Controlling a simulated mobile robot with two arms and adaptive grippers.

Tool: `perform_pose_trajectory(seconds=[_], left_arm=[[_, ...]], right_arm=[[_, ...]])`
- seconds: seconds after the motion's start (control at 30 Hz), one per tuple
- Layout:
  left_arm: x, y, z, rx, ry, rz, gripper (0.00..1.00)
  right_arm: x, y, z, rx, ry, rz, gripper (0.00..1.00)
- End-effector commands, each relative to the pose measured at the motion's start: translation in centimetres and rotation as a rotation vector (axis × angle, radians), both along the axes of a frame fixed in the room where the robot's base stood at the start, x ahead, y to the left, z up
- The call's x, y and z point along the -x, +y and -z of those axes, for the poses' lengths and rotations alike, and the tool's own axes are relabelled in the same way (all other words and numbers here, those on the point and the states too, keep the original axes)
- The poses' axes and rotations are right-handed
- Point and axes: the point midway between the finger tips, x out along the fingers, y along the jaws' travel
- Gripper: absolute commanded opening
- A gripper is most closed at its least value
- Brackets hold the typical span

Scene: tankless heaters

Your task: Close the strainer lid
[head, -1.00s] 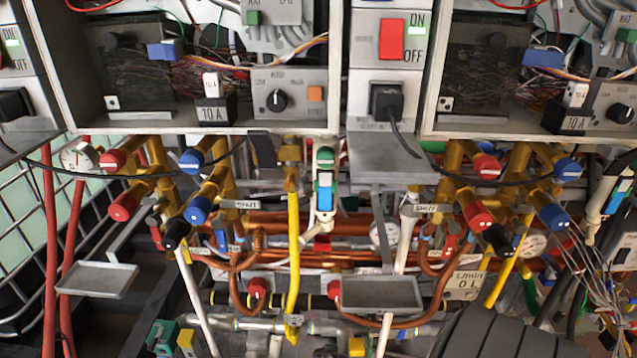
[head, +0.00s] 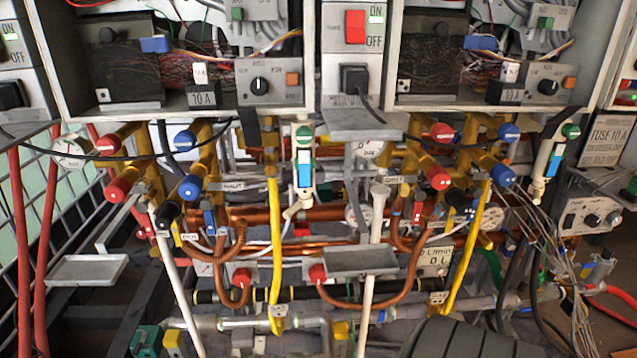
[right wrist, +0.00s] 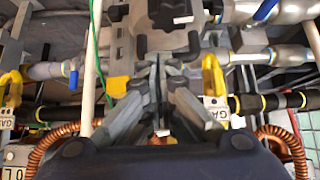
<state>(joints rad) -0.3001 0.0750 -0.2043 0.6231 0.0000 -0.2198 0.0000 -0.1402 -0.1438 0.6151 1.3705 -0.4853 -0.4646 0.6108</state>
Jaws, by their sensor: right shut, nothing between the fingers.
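In the right wrist view my right gripper (right wrist: 160,70) is shut and empty, its fingertips pointing up the picture. Just beyond them is a grey fitting (right wrist: 145,45) with dark knobs (right wrist: 170,14) along its top edge. It may be the strainer with its lid, but I cannot tell for sure, nor whether a lid stands open. I cannot tell whether the fingertips touch the fitting. In the head view no strainer lid can be made out among the low pipes (head: 265,322). My left gripper is in neither view.
Yellow gas pipes (head: 276,250) and white pipes (head: 373,255) run down in front of copper pipes (head: 335,213). Small grey trays (head: 88,270) (head: 345,262) jut out. Loose wires (head: 565,260) hang at the right.

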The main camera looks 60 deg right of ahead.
Motion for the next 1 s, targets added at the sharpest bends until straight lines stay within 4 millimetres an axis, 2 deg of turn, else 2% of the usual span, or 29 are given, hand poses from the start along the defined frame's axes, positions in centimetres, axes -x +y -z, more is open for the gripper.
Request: perform_pose_trajectory(seconds=[0.6, 0.77, 1.0], left_arm=[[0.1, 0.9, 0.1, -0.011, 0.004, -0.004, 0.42], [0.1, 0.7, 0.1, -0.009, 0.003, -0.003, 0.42], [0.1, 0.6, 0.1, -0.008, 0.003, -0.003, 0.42]], right_arm=[[0.0, 0.0, -0.3, 0.0, 0.001, 0.001, 0.0], [0.0, 0.0, -2.1, 0.002, -0.002, 0.0, 0.0], [0.0, 0.0, -6.2, 0.002, -0.002, 0.001, 0.0]])
